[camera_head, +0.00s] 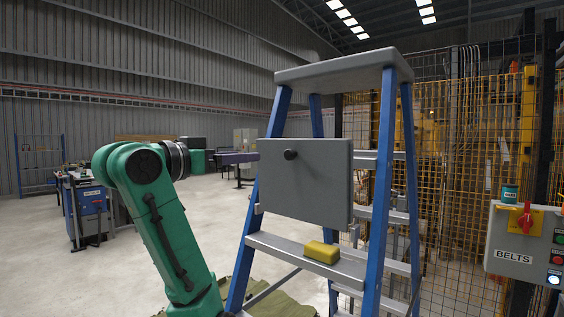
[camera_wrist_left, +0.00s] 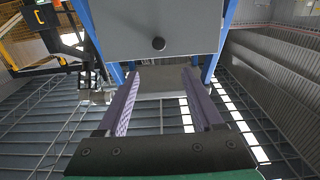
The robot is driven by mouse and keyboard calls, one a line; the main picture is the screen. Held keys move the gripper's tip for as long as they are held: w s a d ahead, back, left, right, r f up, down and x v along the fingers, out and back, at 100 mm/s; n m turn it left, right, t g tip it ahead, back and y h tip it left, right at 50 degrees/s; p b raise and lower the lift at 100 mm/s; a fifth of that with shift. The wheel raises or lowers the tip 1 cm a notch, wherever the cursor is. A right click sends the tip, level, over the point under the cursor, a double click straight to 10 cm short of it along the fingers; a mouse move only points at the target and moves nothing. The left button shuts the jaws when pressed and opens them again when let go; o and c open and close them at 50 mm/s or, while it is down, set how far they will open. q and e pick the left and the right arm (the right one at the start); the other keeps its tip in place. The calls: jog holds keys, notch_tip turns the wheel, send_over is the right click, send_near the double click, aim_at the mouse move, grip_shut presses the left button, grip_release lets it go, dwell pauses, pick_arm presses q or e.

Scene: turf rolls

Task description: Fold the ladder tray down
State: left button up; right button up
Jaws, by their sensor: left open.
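The blue and grey stepladder (camera_head: 375,180) stands right of centre in the head view. Its grey tray (camera_head: 310,185) is a flat panel standing upright below the top platform, with a dark round knob (camera_head: 291,154). In the left wrist view the tray (camera_wrist_left: 115,35) fills the top, with its knob (camera_wrist_left: 158,44) central. My left gripper (camera_wrist_left: 160,76) is open and empty, its fingers apart and below the knob in that picture. My right gripper is out of view.
A yellow block (camera_head: 321,252) lies on a ladder step below the tray. A green cloth (camera_head: 285,305) lies on the floor there. A control box (camera_head: 515,243) and yellow mesh fence (camera_head: 465,170) stand right. Open floor (camera_head: 225,215) shows between arm and ladder.

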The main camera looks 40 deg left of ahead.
aim_at(288, 154)
pick_arm(q)
jog(key=w+p, duration=0.5)
jog(key=w, duration=0.9)
jog(key=shift+w+a+p, duration=0.1)
jog(key=shift+w+p, duration=0.2)
jog(key=shift+p, duration=0.05)
jog(key=shift+w+f, duration=0.15)
jog(key=shift+w, duration=0.15)
jog(key=shift+s, duration=0.1)
grip_shut()
